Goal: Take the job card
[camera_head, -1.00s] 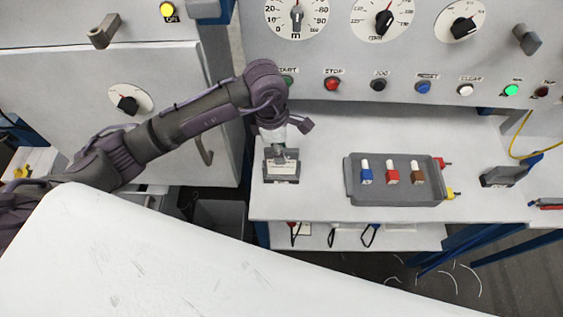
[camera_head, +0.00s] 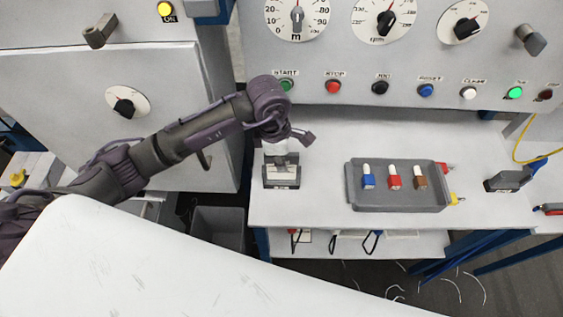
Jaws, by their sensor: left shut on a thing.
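My left gripper (camera_head: 283,160) points down over a small dark holder (camera_head: 282,184) at the left end of the white shelf. It is shut on the job card (camera_head: 285,171), a small pale card at the holder. My wrist and fingers hide most of the card. I cannot tell whether the card is still seated in the holder or just clear of it. My right gripper is not in view.
A grey tray (camera_head: 398,205) with blue, red and brown-marked pieces stands right of the holder. A dark block (camera_head: 508,180) sits further right. The control panel (camera_head: 400,65) with buttons and dials rises behind. Bare shelf lies between holder and tray.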

